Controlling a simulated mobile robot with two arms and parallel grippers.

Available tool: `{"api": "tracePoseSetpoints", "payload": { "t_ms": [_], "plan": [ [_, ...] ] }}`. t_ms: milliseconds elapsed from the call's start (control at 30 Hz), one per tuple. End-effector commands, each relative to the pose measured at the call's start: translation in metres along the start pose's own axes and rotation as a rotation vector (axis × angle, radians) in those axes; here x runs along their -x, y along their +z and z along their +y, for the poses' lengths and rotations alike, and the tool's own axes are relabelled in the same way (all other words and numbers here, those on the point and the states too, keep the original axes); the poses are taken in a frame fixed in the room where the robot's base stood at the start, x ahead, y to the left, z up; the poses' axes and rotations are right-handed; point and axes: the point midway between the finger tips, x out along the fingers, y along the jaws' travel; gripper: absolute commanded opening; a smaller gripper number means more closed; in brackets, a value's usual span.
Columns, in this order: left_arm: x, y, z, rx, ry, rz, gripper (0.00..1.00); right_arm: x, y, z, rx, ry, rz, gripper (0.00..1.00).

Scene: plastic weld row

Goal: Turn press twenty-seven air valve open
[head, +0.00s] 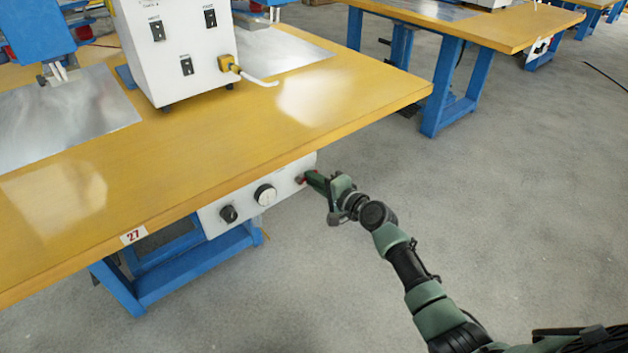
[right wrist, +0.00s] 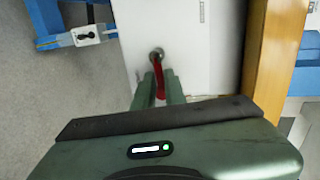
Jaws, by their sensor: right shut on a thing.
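The red valve lever (head: 300,180) sits at the right end of the white panel (head: 232,212) under the table edge marked 27 (head: 133,235). In the right wrist view the lever (right wrist: 159,84) runs from a round metal pivot (right wrist: 156,54) down between my fingers. My right gripper (head: 310,180) is shut on the lever; its green fingers also show on both sides of it in the right wrist view (right wrist: 160,82). The gripper hides part of the lever. My left gripper is not in view.
A white dial (head: 265,195) and a black knob (head: 228,214) are on the same panel, left of the lever. The yellow tabletop (head: 330,110) overhangs the panel. A white machine box (head: 175,45) stands on it.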

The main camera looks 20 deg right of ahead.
Motion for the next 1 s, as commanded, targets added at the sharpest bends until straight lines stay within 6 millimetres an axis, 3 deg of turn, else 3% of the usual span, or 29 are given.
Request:
{"api": "tracePoseSetpoints", "payload": {
  "t_ms": [33, 100, 467, 667, 800, 1000],
  "plan": [
    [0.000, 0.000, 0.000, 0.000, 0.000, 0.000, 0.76, 0.001, -0.009, -0.007, 0.004, -0.013, 0.019, 0.17],
    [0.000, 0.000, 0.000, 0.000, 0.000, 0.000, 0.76, 0.001, -0.009, -0.006, 0.004, -0.012, 0.019, 0.33],
    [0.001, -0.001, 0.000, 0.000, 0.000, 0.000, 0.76, 0.004, -0.005, -0.002, 0.002, -0.004, 0.010, 0.33],
    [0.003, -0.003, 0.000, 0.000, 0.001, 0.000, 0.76, 0.034, -0.005, -0.002, 0.004, -0.003, 0.012, 0.33],
    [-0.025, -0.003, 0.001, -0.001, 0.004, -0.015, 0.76, 0.058, -0.006, -0.003, 0.003, -0.004, 0.013, 0.33],
    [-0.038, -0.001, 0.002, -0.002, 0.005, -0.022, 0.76, 0.077, -0.007, -0.002, 0.002, -0.006, 0.014, 0.33]
  ]
}}
